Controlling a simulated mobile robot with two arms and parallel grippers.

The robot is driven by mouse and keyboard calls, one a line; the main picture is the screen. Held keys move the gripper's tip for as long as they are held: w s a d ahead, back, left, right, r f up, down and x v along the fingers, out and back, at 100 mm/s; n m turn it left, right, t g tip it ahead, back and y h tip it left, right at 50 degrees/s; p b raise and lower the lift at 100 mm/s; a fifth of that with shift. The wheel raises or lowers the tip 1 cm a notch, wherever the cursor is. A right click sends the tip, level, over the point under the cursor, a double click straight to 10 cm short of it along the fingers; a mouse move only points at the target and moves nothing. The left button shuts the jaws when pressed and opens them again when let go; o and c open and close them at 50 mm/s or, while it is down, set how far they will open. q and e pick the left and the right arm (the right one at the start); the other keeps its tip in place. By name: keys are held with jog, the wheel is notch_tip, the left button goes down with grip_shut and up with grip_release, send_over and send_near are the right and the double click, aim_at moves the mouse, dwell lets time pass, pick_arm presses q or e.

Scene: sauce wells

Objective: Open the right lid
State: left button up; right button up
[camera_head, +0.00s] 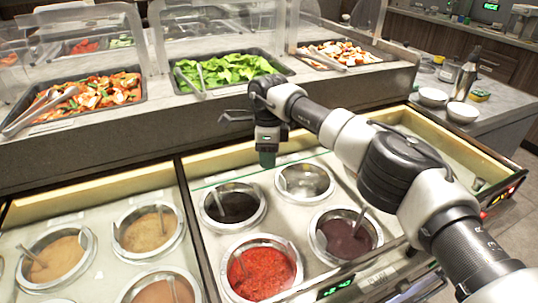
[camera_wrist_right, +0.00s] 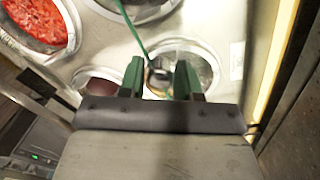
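The right lid (camera_head: 225,178) looks like a clear glass pane over the right group of sauce wells; its thin green edge crosses the back of that section. The edge also shows as a green line (camera_wrist_right: 138,32) in the right wrist view. My right gripper (camera_head: 267,160) points down by this edge, in front of the pan of greens. Its green fingers (camera_wrist_right: 158,75) are apart, with a small dark and metallic thing showing between them; I cannot tell whether it is part of the lid or whether they touch it. My left gripper is not in view.
Wells with red sauce (camera_head: 262,274), dark sauce (camera_head: 234,207) and purple sauce (camera_head: 347,240) sit below the glass, some with ladles. Lighter sauces (camera_head: 148,231) fill the left section. A raised stone ledge (camera_head: 110,150) with food pans runs behind. White bowls (camera_head: 462,112) stand at right.

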jog(key=shift+o, duration=1.3)
notch_tip(320, 180, up, 11)
jog(key=shift+w+p, duration=0.3)
jog(key=shift+w, duration=0.15)
jog(key=shift+f, duration=0.1)
